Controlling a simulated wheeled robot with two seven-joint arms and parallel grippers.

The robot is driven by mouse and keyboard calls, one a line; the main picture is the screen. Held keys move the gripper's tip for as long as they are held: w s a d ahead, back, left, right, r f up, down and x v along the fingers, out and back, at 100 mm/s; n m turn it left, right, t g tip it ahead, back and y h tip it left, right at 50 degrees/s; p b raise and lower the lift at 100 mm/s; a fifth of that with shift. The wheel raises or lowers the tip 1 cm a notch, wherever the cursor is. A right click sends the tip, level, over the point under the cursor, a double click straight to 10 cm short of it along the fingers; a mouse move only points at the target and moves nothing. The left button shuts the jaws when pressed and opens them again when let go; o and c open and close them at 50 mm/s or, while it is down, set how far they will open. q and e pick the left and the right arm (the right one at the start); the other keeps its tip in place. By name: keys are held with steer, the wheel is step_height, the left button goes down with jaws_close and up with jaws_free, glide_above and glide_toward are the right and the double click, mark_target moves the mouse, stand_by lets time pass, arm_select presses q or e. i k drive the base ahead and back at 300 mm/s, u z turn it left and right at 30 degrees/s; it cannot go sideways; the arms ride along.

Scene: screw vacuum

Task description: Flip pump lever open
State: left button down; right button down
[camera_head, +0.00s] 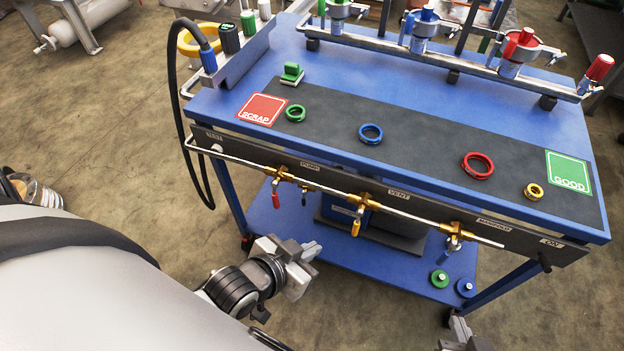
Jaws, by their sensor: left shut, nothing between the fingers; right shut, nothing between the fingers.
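The pump lever (276,199) is the red-handled lever hanging down from a brass valve (283,173) on the front rail of the blue cart, beside a label that seems to read PUMP. My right gripper (461,330) is shut at the bottom edge and only partly in view.
Coloured rings, such as the blue ring (371,133), lie on the dark mat above. A black hose (172,110) loops down at the left. The lower shelf (290,222) holds a dark unit and two knobs. Floor in front is clear.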

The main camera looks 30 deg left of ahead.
mark_target(274, 185)
steer(key=z, duration=0.05)
steer(key=k, duration=0.8)
steer(key=u, duration=1.3)
steer(key=i, duration=0.5)
steer(key=u, duration=0.1)
